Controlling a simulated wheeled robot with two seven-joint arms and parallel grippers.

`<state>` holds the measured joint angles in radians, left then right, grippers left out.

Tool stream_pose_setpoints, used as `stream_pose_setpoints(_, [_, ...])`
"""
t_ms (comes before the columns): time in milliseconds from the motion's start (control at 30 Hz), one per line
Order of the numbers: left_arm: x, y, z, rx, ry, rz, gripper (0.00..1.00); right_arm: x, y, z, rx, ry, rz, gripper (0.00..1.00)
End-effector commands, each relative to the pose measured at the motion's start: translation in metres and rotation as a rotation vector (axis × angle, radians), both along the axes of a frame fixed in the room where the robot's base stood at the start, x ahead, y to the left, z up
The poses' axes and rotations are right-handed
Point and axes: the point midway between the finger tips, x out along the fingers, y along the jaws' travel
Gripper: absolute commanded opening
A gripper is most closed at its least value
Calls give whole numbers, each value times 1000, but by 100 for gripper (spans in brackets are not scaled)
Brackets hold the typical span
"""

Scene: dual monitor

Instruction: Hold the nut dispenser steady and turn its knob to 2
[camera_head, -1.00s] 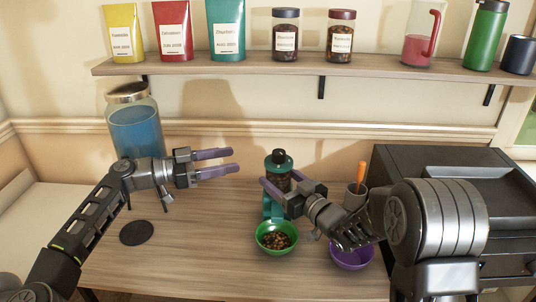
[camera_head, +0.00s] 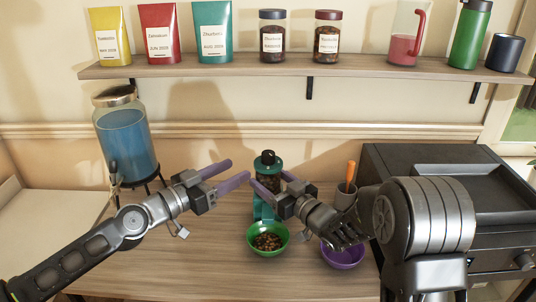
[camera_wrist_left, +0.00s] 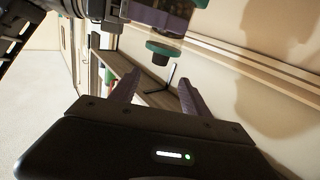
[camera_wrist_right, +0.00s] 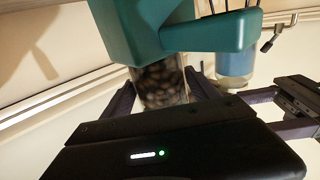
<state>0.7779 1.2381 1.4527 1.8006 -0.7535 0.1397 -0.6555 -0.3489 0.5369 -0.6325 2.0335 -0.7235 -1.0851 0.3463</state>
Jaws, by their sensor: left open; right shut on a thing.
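The nut dispenser (camera_head: 267,172) stands upright at the back middle of the table. It has a teal base and lid, a clear body of nuts and a dark knob (camera_head: 267,157) on top. My right gripper (camera_head: 266,186) is shut around its clear body; the right wrist view shows the nuts (camera_wrist_right: 160,83) between the fingers. My left gripper (camera_head: 236,174) is open and empty, just left of the dispenser at about lid height. In the left wrist view the lid and knob (camera_wrist_left: 160,56) appear beyond the open fingers. I cannot read any number on the knob.
A green bowl (camera_head: 282,245) of nuts stands at the dispenser's foot, with a purple bowl (camera_head: 343,258) to its right. A cup (camera_head: 345,200) with an orange-handled tool stands behind. A blue-filled jar (camera_head: 126,145) is at left; a black appliance (camera_head: 430,165) fills the right.

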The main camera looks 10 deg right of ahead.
Motion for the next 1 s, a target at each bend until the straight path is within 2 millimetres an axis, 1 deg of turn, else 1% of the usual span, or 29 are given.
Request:
stream_pose_setpoints(233, [2,-3,0,1,0,-1,55,0,0,0,1,-1,0,0])
stream_pose_setpoints(367, [7,-13,0,0,0,-2,55,0,0,0,1,-1,1,0])
stream_pose_setpoints(467, [13,-26,0,0,-1,-2,55,0,0,0,1,-1,1,0])
stream_pose_setpoints(800, [43,-83,0,-1,1,-3,55,0,1,0,2,0,1,0])
stream_pose_setpoints(1000, [55,-103,0,1,0,-2,55,0,1,0,3,-1,1,0])
